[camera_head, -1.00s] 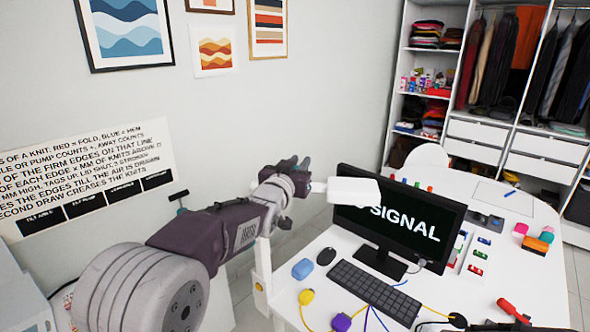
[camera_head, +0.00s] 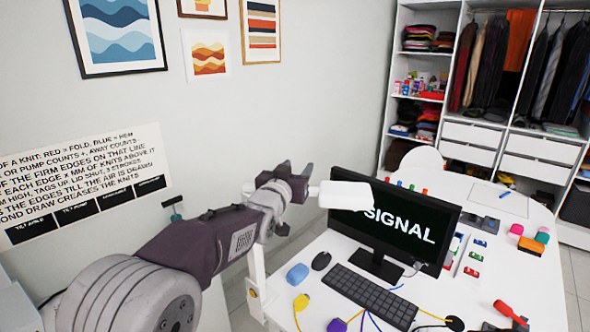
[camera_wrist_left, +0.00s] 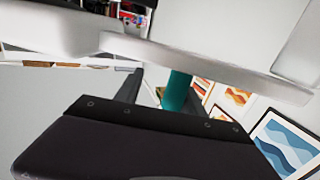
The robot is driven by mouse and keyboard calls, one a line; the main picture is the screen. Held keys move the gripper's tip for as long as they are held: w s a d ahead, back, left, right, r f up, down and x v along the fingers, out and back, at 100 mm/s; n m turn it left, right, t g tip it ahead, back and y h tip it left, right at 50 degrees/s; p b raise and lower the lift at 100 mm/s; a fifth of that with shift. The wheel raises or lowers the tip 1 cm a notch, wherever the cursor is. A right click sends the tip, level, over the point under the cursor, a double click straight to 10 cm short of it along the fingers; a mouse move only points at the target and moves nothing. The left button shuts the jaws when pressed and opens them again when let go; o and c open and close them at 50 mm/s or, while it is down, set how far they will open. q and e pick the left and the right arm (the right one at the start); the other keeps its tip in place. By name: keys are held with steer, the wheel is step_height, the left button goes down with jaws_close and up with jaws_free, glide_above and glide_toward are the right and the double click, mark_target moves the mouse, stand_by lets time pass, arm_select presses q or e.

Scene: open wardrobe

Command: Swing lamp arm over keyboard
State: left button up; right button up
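The lamp has a white head (camera_head: 345,195) in front of the monitor's upper left corner. A white post (camera_head: 257,272) stands at the desk's left edge. The keyboard (camera_head: 369,295) lies on the desk below the monitor, to the right of and below the lamp head. My left gripper (camera_head: 287,178) is up beside the lamp, just left of its head; its fingers are not clear, and contact cannot be told. In the left wrist view, a pale bar (camera_wrist_left: 205,70) crosses above my dark gripper body. A dark shape at the bottom edge of the head view may be my right gripper.
The monitor (camera_head: 398,228) stands behind the keyboard. A blue item (camera_head: 297,273), a black mouse (camera_head: 321,261), a yellow plug (camera_head: 301,302) and cables lie around the keyboard. A red-handled item (camera_head: 508,312) is at right. A wardrobe with clothes stands behind.

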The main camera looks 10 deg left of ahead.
arm_select(q)
steer(key=s+a+b, duration=0.1)
steer(key=s+b, duration=0.2)
steer(key=s, duration=0.6)
steer(key=shift+s+a+r, duration=0.15)
steer(key=shift+a, duration=0.2)
steer(key=s+a+f+n+g+y, duration=0.1)
steer(key=s+f+g, duration=0.25)
steer(key=f, duration=0.75)
steer(key=s+a+f+g+y, duration=0.15)
steer(key=f+g, duration=0.25)
steer(key=f, duration=0.7)
steer(key=s+a+f+g, duration=0.1)
steer(key=s+f+g, duration=0.8)
steer(key=s+f, duration=0.8)
steer(key=s, duration=0.3)
steer(key=shift+a+n, duration=0.3)
steer(key=shift+n, duration=0.1)
